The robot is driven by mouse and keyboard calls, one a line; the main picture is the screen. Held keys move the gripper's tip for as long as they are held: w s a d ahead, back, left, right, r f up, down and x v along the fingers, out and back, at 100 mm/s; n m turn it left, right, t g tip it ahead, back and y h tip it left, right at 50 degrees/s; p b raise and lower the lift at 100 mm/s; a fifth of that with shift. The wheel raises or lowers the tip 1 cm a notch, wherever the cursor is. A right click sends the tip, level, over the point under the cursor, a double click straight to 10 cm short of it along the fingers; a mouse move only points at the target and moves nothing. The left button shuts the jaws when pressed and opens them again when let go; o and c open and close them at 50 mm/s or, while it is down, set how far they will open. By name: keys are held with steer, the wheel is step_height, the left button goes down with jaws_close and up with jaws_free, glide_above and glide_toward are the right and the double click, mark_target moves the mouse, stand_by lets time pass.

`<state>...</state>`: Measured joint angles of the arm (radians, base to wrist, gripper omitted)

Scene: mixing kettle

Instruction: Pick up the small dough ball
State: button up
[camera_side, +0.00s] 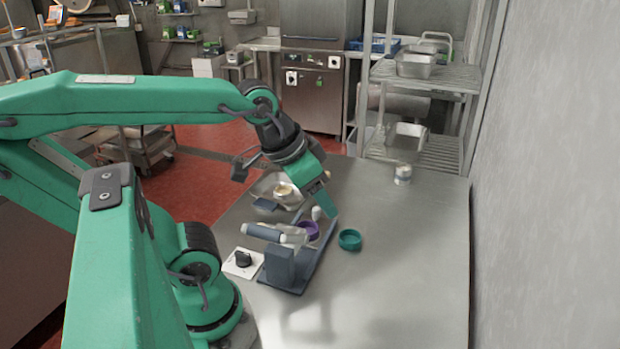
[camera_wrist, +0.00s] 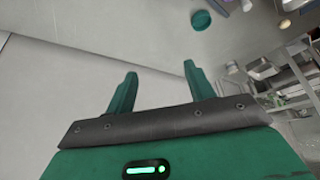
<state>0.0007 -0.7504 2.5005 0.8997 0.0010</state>
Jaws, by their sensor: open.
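A pale yellowish lump (camera_side: 283,189), possibly the small dough ball, sits in a shallow metal pan (camera_side: 264,188) toward the back left of the table. A small whitish rounded thing (camera_side: 316,212) shows just under my gripper (camera_side: 322,200); I cannot tell whether it is dough. My gripper hangs above the back of the table, right of the pan. In the wrist view my gripper (camera_wrist: 157,68) has its two green fingers wide apart, with only bare grey surface between them.
A dark blue-grey stand with a pale-and-grey cylinder (camera_side: 280,262) is below my gripper. A purple ring-shaped cup (camera_side: 309,230) and a teal cup (camera_side: 350,240) are near it; the teal cup also shows in the wrist view (camera_wrist: 201,20).

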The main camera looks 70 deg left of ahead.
steer(key=w+a+f+g+y, duration=0.1)
steer(key=a+f+g, duration=0.1)
steer(key=a+f, duration=0.35)
steer(key=w+a+f+g, duration=0.1)
steer(key=w+a+f, duration=0.1)
steer(key=a, duration=0.7)
steer(key=s+a+f+g, duration=0.1)
steer(key=s+a+f, duration=0.1)
steer(key=a+f, duration=0.1)
steer(key=s+a+f+m, duration=0.1)
steer(key=s+a+f, duration=0.1)
steer(key=a, duration=0.3)
steer(key=s+a+f+g+h, duration=0.1)
steer(key=s+a+f, duration=0.2)
steer(key=a+f, duration=0.1)
steer(key=shift+m+g, duration=0.3)
steer(key=shift+m, duration=0.1)
steer(key=shift+f, duration=1.4)
steer(key=shift+d+f, duration=0.15)
steer(key=shift+f, duration=2.4)
